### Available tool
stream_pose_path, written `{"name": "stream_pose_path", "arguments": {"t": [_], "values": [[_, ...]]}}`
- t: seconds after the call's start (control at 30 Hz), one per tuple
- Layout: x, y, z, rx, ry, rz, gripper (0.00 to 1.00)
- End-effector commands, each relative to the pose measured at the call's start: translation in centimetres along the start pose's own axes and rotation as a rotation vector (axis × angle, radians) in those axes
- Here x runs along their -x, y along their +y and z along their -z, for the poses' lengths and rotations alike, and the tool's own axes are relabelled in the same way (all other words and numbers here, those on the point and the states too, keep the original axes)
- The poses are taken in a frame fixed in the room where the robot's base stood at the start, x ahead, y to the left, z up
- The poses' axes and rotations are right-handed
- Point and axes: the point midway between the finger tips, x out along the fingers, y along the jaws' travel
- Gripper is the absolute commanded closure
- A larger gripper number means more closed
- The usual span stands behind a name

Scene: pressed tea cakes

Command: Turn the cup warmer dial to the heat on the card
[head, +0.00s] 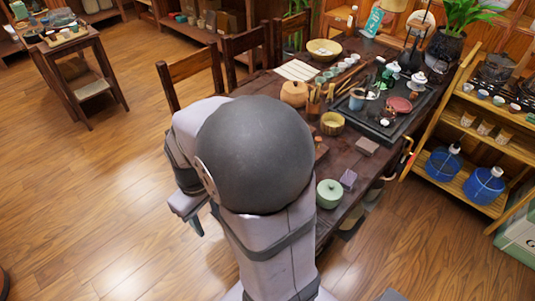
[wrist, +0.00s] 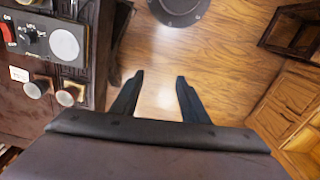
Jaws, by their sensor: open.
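The cup warmer (wrist: 38,57) is on the wooden table at the upper left of the wrist view. It has a red switch (wrist: 9,33), a black dial (wrist: 30,37) with small markings around it, and a pale round plate (wrist: 65,44). The dial setting is too small to read. A small white card (wrist: 19,74) with faint reddish writing lies by the warmer; I cannot read it. My gripper (wrist: 160,77) is open and empty over the floor, right of the table edge and apart from the dial. In the head view my arm hides the warmer.
Two small cups (wrist: 50,93) sit near the card. The dark table (head: 345,185) also holds a green lidded pot (head: 329,193), a yellow bowl (head: 332,123) and a tea tray (head: 402,130). Chairs (head: 190,73) line its far side. A shelf (head: 470,165) stands right. Open floor (head: 90,190) lies left.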

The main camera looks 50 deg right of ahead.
Motion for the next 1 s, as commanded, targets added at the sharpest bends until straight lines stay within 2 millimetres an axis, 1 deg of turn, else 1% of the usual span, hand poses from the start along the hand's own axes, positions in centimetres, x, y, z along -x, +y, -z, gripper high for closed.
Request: {"name": "stream_pose_path", "arguments": {"t": [0.03,0.07,0.1,0.17,0.2,0.23,0.27,0.3,0.37,0.4,0.5,0.6,0.7,0.8,1.0], "values": [[-0.1,2.5,1.2,0.018,-0.002,0.001,0.59],[-0.1,4.0,1.8,0.040,-0.002,0.001,0.59],[-0.2,6.1,2.5,0.072,-0.004,0.002,0.59],[-0.4,9.6,3.3,0.122,-0.003,0.002,0.59],[-0.6,12.1,3.6,0.157,-0.004,0.003,0.59],[-0.8,13.9,3.7,0.182,-0.003,0.003,0.59],[-1.1,15.7,3.7,0.208,-0.004,0.004,0.59],[-1.3,18.1,3.5,0.242,-0.003,0.003,0.59],[-1.9,21.4,2.9,0.289,-0.003,0.004,0.59],[-2.2,23.4,2.4,0.318,-0.003,0.004,0.59],[-3.0,27.6,0.9,0.381,-0.002,0.004,0.59],[-3.6,30.4,-0.5,0.428,0.000,0.002,0.59],[-3.9,31.9,-1.4,0.456,0.000,0.003,0.59],[-4.0,32.5,-1.7,0.470,0.000,0.002,0.59],[-4.5,32.5,-1.7,0.472,0.000,0.002,0.59]]}}
